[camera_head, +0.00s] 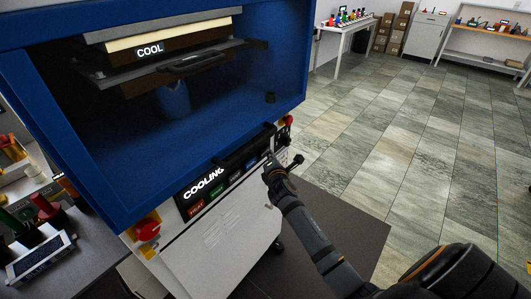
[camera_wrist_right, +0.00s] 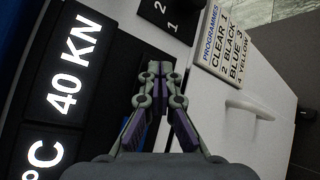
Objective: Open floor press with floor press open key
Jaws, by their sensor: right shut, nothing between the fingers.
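The blue floor press (camera_head: 225,143) stands at left in the head view, with a dark open chamber and a plate marked COOL. I cannot read for certain which key is the open key. My right gripper (camera_head: 270,163) is shut and empty at the panel's right end. In the right wrist view its closed fingertips (camera_wrist_right: 154,68) are over the panel; contact cannot be told. My left gripper is not in view.
A red knob (camera_head: 147,229) is on the press's lower left front. A black handle bar (camera_head: 244,146) runs above the panel. The wrist view shows a PROGRAMMES label (camera_wrist_right: 222,42) and a 40 KN display (camera_wrist_right: 72,65). Tiled floor (camera_head: 400,130) at right is clear.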

